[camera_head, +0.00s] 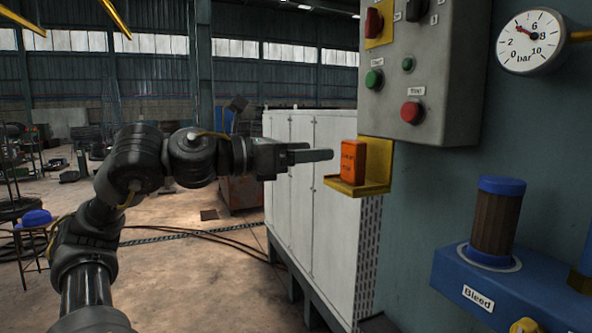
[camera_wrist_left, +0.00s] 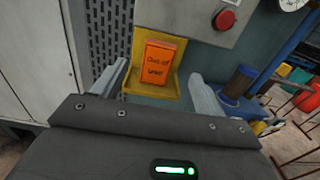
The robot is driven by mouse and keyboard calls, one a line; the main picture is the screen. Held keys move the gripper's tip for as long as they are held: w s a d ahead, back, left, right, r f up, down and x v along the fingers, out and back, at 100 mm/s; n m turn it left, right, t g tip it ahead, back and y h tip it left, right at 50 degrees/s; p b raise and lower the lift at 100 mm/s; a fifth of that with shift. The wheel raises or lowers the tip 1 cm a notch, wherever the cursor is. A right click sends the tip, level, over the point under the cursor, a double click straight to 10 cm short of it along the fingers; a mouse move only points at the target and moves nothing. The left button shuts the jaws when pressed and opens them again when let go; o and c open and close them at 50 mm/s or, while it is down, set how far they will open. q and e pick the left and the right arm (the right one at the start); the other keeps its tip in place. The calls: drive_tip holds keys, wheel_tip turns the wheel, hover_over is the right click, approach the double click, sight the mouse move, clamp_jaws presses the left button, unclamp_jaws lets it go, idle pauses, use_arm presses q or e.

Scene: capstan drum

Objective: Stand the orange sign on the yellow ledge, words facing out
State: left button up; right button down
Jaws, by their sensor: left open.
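The orange sign (camera_head: 352,161) stands upright on the yellow ledge (camera_head: 372,188) below the grey control box. In the left wrist view the sign (camera_wrist_left: 157,64) shows its dark words toward the camera, with the yellow ledge (camera_wrist_left: 166,90) under and behind it. My left gripper (camera_head: 318,156) is open and empty. It is to the left of the sign in the head view, apart from it. In the left wrist view its two fingers (camera_wrist_left: 160,88) are spread to either side of the sign. My right gripper is not in view.
The grey control box (camera_head: 440,75) with red and green buttons hangs just above the ledge. A pressure gauge (camera_head: 531,41) is at upper right. A blue block (camera_head: 480,285) labelled Bleed, with a blue-capped cylinder (camera_head: 497,220), juts out at lower right. White cabinets (camera_head: 300,210) stand behind my left gripper.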

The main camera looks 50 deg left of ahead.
use_arm(q)
drive_tip(key=shift+b+v, duration=0.4)
drive_tip(key=shift+v, duration=0.55)
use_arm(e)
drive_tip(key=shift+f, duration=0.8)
